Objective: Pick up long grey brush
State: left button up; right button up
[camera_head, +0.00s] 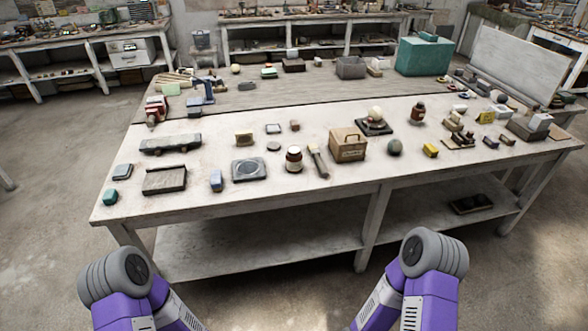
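A long, low grey object (171,144) that looks like the long grey brush lies flat at the left of the pale worktable (215,150), roughly parallel to its front edge. Its bristles cannot be made out. A smaller brush-like tool (318,161) with a dark end lies near the table's middle. My two purple arms with grey round joints show at the bottom of the head view, short of the table. Neither gripper can be seen, and nothing touches the grey object.
A brown jar (293,159) and a wooden box (347,145) stand mid-table. Bare tabletop surrounds the grey object.

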aim_at(314, 149)
jog(key=u, duration=0.4)
jog(key=k, duration=0.9)
jog(key=z, duration=0.65)
jog(key=i, duration=0.9)
jog(key=z, duration=0.3)
jog(key=i, duration=1.1)
jog(key=u, duration=0.8)
